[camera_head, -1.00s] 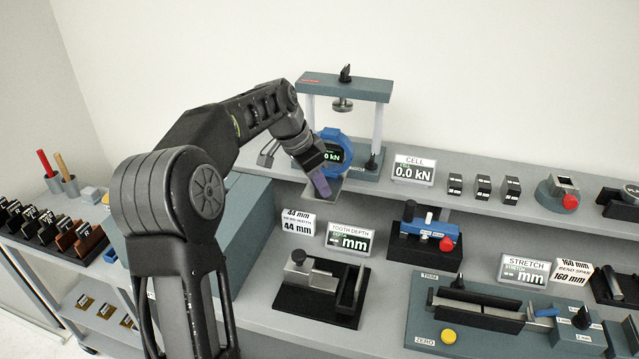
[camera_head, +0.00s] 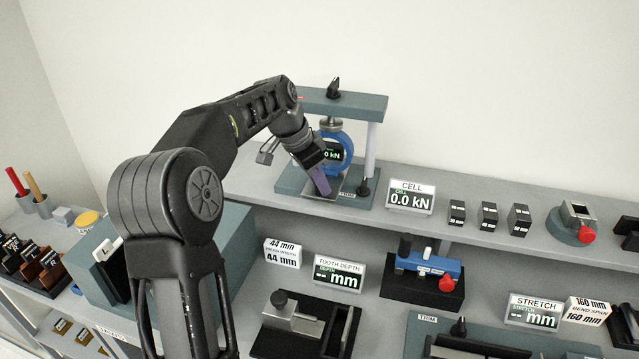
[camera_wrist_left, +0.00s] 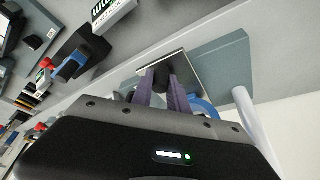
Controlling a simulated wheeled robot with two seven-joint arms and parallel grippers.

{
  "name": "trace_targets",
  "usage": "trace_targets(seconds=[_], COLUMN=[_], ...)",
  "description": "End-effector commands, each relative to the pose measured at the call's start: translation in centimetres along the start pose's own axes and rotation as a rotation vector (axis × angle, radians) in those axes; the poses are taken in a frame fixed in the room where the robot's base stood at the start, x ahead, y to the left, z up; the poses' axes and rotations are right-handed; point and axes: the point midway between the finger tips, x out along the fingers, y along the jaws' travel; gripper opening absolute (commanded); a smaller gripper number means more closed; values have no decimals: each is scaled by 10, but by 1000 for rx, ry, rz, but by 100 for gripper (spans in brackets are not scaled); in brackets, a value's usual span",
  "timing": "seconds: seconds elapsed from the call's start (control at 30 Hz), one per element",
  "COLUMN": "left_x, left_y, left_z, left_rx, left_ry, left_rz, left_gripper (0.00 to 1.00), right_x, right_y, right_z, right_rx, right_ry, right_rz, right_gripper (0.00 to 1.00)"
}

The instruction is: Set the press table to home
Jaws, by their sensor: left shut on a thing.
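The press stands on the back shelf, with a grey crosshead (camera_head: 345,103) on white posts above a grey base (camera_head: 289,183). Its table is a thin metal plate (camera_wrist_left: 182,66) low at the front of the press. A blue ring gauge (camera_head: 345,146) reading 0.0 kN stands under the round upper platen (camera_head: 330,124); whether they touch I cannot tell. My left gripper (camera_head: 320,186) reaches down in front of the gauge. Its purple fingers are shut on a small dark handle (camera_wrist_left: 162,76) at the plate, mostly hidden in the head view. My right gripper is not in view.
A black knob (camera_head: 364,187) stands on the base's right side, near a post. The CELL display (camera_head: 410,196) reads 0.0 kN just right of the press. Small dark blocks (camera_head: 489,214) line the shelf farther right. Other fixtures fill the lower bench.

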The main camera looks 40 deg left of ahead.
Motion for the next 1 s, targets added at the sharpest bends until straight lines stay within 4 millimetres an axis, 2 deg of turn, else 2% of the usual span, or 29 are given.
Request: trace_targets(seconds=[0.4,0.43,0.67,1.0], left_x=[-1,-1,0,-2], left_y=[-2,-2,-1,0], left_z=[-2,-2,0,0], left_rx=[-1,-1,0,0], left_ry=[6,6,2,0], left_rz=[-6,-6,-3,-1], left_gripper=[0,22,41,42], right_x=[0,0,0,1], right_y=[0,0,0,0], right_z=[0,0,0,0], right_rx=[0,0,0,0], right_ry=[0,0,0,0], right_rz=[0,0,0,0], right_gripper=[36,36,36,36])
